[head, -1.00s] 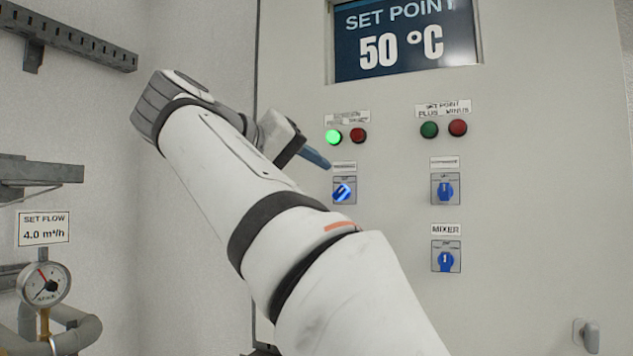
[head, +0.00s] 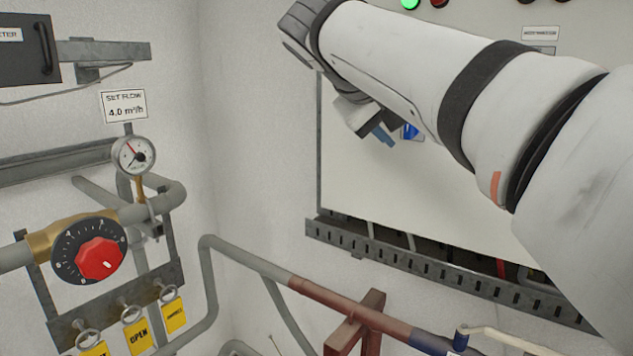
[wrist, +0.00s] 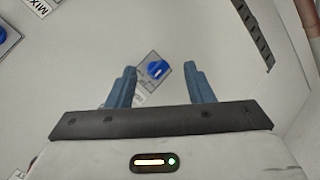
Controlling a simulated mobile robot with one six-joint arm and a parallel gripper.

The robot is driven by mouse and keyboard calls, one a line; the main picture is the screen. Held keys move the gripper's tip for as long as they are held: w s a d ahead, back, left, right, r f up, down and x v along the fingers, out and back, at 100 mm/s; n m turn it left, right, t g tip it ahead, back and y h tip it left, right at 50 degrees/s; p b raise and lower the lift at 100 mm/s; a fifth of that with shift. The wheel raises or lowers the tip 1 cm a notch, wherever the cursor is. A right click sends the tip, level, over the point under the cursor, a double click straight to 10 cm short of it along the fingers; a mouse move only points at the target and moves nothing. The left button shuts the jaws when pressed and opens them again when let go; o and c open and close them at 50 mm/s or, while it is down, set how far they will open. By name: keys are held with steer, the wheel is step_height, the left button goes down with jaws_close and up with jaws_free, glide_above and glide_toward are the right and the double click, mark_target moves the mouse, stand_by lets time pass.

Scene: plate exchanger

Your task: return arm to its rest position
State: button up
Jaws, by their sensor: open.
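My gripper (head: 383,138) hangs from my arm in front of the white control panel (head: 365,180) at the upper right of the head view. In the wrist view my gripper (wrist: 160,85) shows two blue fingers spread apart with nothing between them. A blue rotary switch (wrist: 158,68) shows beyond the gap between the fingers, apart from them. In the head view the same switch (head: 411,131) is partly hidden by my arm.
Below the panel runs a slotted metal tray (head: 400,262). Pipes (head: 300,285) cross the lower part. At left are a gauge (head: 134,156), a red-knobbed dial (head: 100,258) and yellow tags (head: 137,335). A grey bracket (head: 110,50) juts out at upper left.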

steer(key=s+f+m+g+y, duration=0.1)
steer(key=s+f+y, duration=0.1)
steer(key=s+f, duration=0.4)
steer(key=s+d+f+g+y+p, duration=0.1)
steer(key=s+f, duration=0.5)
steer(key=f, duration=1)
steer(key=s+d+f+m+g+y, duration=0.1)
steer(key=s+f+y, duration=0.3)
steer(key=f, duration=0.8)
steer(key=shift+s+d+m+g+y+p, duration=0.15)
steer(key=shift+s+m+g+y+p, duration=0.2)
steer(key=shift+s+g, duration=0.55)
steer(key=shift+s, duration=0.25)
